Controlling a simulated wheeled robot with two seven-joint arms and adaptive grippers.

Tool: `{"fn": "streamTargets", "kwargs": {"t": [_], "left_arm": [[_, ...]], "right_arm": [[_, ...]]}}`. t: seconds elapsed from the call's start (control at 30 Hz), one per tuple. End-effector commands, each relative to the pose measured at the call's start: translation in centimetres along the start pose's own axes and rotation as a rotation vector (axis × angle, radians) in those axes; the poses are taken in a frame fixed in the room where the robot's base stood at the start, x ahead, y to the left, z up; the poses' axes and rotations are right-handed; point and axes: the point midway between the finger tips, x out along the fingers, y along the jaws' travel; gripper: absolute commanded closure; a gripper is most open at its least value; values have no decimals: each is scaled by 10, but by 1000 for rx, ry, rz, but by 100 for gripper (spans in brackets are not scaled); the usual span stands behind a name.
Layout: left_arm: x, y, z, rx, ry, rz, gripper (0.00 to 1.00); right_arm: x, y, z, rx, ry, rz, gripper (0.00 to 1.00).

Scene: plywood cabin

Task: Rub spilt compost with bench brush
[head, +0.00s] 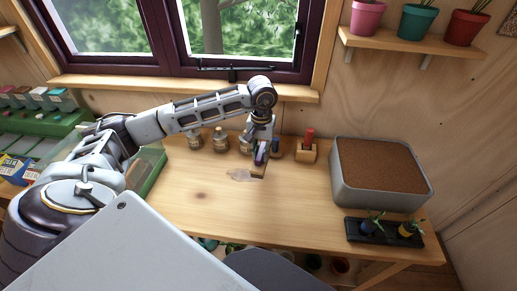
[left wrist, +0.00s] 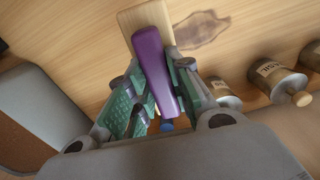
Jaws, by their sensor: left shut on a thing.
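My left gripper (head: 261,150) points down over the back middle of the wooden bench (head: 200,190). In the left wrist view, its green-padded fingers (left wrist: 150,105) are shut on the purple handle of the bench brush (left wrist: 152,65). The brush's pale wooden head (left wrist: 145,20) extends beyond the fingers, and its bristles are hidden. The brush (head: 260,158) looks small in the head view. The spilt compost is a thin greyish-brown patch (head: 239,174) just left of the brush head; it also shows in the left wrist view (left wrist: 200,30). I cannot tell whether the brush touches the bench. My right gripper is not seen.
Labelled jars (head: 220,139) stand along the bench's back, close to the gripper. A wooden block with a red item (head: 306,150) is right of it. A grey tub of brown soil (head: 380,190) and a black seedling tray (head: 360,232) fill the right end. The bench's front middle is clear.

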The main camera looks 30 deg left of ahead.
Motion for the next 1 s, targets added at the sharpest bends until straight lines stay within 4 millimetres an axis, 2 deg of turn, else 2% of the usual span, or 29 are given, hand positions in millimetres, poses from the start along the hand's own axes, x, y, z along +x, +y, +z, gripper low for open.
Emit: {"fn": "streamTargets", "kwargs": {"t": [0.73, 1.0], "left_arm": [[0, 7, 1, -8, 0, 0, 98], [16, 6, -1, -2, 0, 0, 98]], "right_arm": [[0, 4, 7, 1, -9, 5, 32], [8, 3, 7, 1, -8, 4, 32]]}}
